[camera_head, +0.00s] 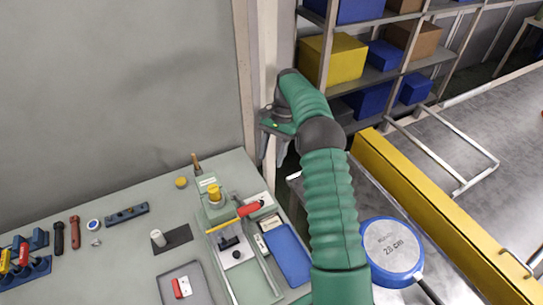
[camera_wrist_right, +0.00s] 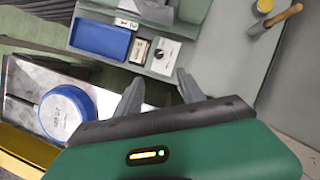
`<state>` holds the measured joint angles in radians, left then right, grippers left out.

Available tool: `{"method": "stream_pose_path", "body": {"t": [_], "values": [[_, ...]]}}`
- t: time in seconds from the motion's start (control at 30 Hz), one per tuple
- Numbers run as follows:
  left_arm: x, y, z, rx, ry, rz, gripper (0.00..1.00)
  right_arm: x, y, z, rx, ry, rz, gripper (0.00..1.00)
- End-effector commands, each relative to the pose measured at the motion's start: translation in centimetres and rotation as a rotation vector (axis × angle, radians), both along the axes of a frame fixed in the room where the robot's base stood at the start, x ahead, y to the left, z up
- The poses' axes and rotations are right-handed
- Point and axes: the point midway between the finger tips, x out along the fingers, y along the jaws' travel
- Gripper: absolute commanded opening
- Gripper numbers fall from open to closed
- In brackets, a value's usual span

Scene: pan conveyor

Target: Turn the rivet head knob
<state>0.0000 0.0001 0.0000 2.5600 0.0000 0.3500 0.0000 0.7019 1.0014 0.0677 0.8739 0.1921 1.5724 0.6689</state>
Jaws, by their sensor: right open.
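A bench fixture (camera_head: 247,285) stands on the grey-green table. It has a yellow knob (camera_head: 214,192) on top and a lever with a red grip (camera_head: 249,208). A white plate with a small dark knob (camera_wrist_right: 166,52) shows in the wrist view; I cannot tell which part is the rivet head knob. My right gripper (camera_head: 272,160) hangs beyond the table's right edge, near the wall, apart from the fixture. Its two fingers (camera_wrist_right: 159,78) are spread and empty. My left gripper is out of view.
A blue tray (camera_head: 286,254) lies beside the fixture. A blue pan (camera_head: 391,247) marked 28 cm sits right of my right arm, near a yellow rail (camera_head: 440,215). Tools and a grey tray (camera_head: 199,275) occupy the table's left. Shelves with boxes (camera_head: 343,60) stand behind.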

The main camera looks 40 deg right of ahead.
Motion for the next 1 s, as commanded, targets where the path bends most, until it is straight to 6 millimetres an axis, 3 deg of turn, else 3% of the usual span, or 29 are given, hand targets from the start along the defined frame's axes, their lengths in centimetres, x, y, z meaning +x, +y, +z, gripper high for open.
{"method": "stream_pose_path", "body": {"t": [0.17, 0.5, 0.63, 0.77, 1.0], "values": [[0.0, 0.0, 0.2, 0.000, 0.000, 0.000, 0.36, -0.6, 0.5, 0.3, -0.002, 0.000, -0.104, 0.47], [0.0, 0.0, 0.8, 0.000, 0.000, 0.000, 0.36, -5.0, 1.1, 0.4, -0.003, -0.001, -0.677, 0.47], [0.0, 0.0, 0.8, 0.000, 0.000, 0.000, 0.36, -5.3, 1.2, -0.2, -0.001, 0.001, -0.732, 0.47], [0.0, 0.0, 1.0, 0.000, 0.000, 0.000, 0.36, -4.9, 1.9, -2.0, 0.001, 0.005, -0.731, 0.47], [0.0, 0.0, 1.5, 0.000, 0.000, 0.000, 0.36, -3.9, 4.0, -7.7, 0.001, 0.006, -0.728, 0.47]]}}
